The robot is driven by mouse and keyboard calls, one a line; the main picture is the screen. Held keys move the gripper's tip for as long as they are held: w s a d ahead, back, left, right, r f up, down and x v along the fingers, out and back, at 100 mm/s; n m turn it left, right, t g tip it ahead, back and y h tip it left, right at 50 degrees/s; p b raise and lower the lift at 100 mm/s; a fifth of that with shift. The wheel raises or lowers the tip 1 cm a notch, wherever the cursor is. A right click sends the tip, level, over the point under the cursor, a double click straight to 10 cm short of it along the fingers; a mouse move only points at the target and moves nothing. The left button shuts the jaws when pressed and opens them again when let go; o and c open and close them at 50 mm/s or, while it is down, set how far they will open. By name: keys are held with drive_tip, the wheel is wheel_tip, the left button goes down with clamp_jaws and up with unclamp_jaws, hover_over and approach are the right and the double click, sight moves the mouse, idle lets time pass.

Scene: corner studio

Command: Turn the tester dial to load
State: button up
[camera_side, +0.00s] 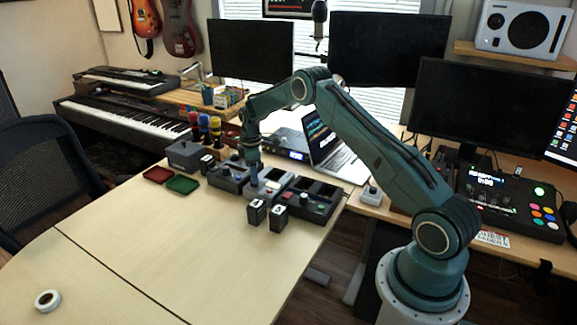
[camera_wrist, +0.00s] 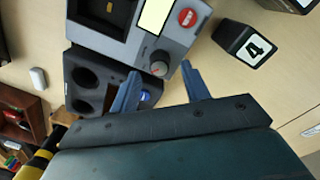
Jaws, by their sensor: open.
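The tester (camera_wrist: 190,42) is a grey box with a pale yellow screen, a red button and a dark square recess. My gripper (camera_wrist: 161,71) is open, one finger on each side of the dial in that view; contact cannot be told. In the side view my gripper (camera_side: 254,182) points down at the tester (camera_side: 270,186) in the row of devices, and the dial cannot be made out there.
A dark box with round wells (camera_wrist: 92,84) adjoins the tester. Black labelled blocks (camera_side: 257,211) stand in front of the devices. Red (camera_side: 158,175) and green (camera_side: 182,185) trays lie left, and an open laptop (camera_side: 335,145) is behind. The table's front left is mostly clear.

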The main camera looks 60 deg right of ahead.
drive_tip(key=shift+f, duration=1.3)
drive_tip(key=c, duration=1)
